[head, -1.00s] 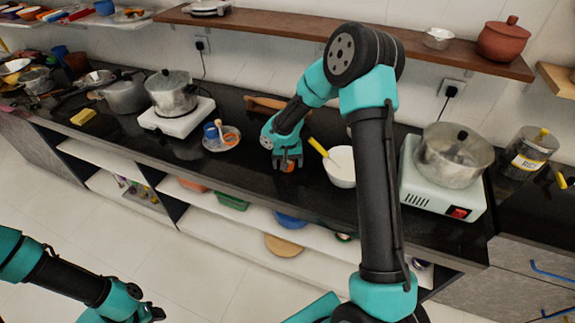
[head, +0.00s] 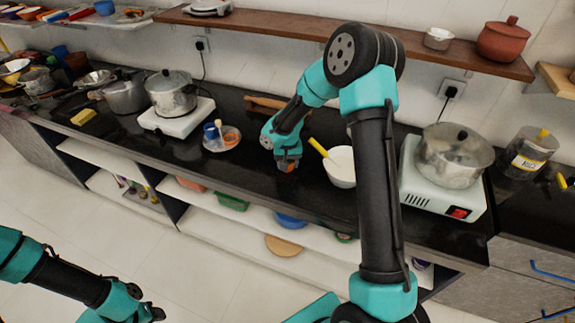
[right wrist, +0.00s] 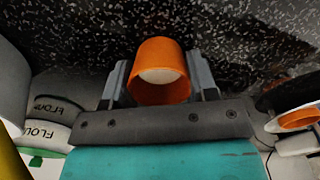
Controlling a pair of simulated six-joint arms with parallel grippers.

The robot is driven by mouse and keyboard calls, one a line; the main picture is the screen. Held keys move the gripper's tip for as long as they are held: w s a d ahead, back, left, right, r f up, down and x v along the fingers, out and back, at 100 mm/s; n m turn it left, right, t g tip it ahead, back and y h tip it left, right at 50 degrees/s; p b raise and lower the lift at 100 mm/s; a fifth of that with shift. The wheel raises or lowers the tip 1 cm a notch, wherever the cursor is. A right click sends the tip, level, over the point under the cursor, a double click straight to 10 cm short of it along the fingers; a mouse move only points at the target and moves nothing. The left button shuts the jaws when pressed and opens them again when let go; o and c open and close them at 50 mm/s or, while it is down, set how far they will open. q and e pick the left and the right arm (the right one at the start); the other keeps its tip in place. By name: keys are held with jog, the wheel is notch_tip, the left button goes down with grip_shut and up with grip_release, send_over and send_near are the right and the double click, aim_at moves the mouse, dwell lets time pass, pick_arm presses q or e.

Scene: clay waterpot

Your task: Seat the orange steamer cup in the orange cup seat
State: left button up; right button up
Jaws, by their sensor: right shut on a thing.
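The orange steamer cup (right wrist: 161,88) is between the two fingers of my right gripper (right wrist: 160,82), which is shut on it. In the head view my right gripper (head: 287,163) is low over the dark counter, with a little of the orange cup (head: 286,168) showing under it. I cannot tell whether the cup touches the counter. The orange cup seat (head: 231,139) is on a small round tray (head: 213,146) to the left, apart from the cup. An orange ring, likely the seat, shows in the right wrist view (right wrist: 299,119). My left gripper (head: 152,314) is at the bottom edge, its fingers unclear.
A blue cup (head: 211,131) stands on the same tray. A white bowl (head: 341,166) with a yellow-handled utensil is just right of my right gripper. A pot on a white stove (head: 176,122) is left of the tray. The counter between tray and gripper looks clear.

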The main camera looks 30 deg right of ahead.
jog(key=shift+r, duration=0.7)
jog(key=shift+s+a+r, duration=0.1)
jog(key=shift+s+r, duration=0.05)
jog(key=shift+r, duration=0.4)
jog(key=shift+s+a+r, duration=0.1)
jog(key=shift+s+r, duration=0.05)
jog(key=shift+r, duration=0.4)
jog(key=s+a+r, duration=0.1)
jog(key=s+a, duration=0.7)
jog(key=s, duration=0.5)
jog(key=shift+r, duration=0.2)
